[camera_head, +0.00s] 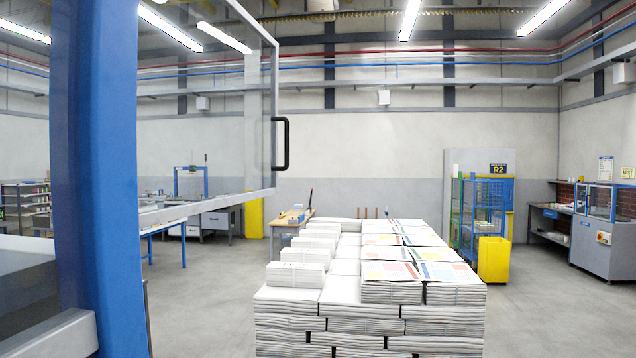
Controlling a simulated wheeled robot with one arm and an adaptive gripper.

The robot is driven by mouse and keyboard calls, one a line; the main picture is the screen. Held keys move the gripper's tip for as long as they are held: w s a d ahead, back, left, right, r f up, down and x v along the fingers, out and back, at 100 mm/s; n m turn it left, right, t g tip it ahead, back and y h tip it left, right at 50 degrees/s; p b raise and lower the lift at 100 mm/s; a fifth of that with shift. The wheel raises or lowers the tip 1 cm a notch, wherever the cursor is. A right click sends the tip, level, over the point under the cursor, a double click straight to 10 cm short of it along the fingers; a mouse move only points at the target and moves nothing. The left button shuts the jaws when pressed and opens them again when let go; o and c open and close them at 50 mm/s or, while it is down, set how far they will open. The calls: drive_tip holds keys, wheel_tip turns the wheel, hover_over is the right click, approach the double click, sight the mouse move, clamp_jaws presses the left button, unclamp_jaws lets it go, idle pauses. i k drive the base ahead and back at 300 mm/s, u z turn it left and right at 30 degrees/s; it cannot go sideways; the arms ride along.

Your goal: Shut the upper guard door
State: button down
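The upper guard door (206,207) is a clear panel in a light grey frame at the upper left. It stands swung open, out past the blue machine post (95,180). Its black bar handle (287,144) is on the free vertical edge, to the right. The top of the door runs out of the picture, and the blue post hides where its near side joins the machine. My gripper is not in view.
A tall stack of bundled newspapers (340,325) stands in front, right of the door. Behind are a wooden table (290,218), a blue-framed cage (488,205), a yellow bin (494,260) and a grey cabinet (605,245). Floor is clear at right and between stack and post.

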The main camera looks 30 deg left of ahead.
sight(152, 217)
drive_tip(key=u, duration=0.45)
drive_tip(key=i, duration=1.2)
drive_tip(key=u, duration=1.55)
drive_tip(key=i, duration=0.6)
drive_tip(key=u, duration=0.65)
